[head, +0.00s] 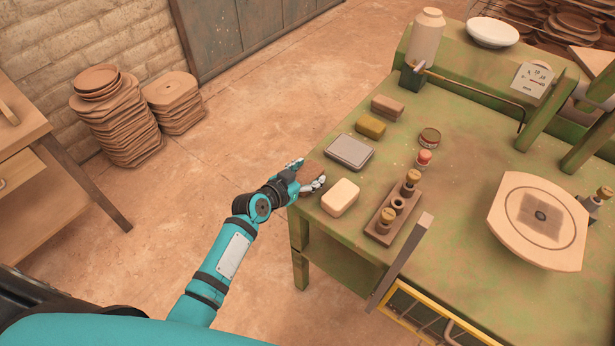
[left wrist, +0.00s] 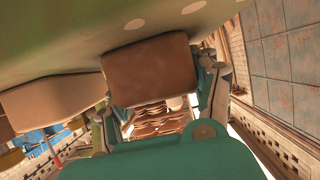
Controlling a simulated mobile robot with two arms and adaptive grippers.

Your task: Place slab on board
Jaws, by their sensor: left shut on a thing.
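My left gripper (head: 308,178) is shut on a brown slab (head: 312,170) at the near left edge of the green table. In the left wrist view the slab (left wrist: 150,72) sits between the two fingers (left wrist: 158,100), with its broad face showing. I cannot tell whether it touches the table. The board (head: 562,237) is a pale wooden piece with cut corners on the right of the table, well apart from the slab. It bears a dark square mark with a round spot in its middle. My right gripper is not in view.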

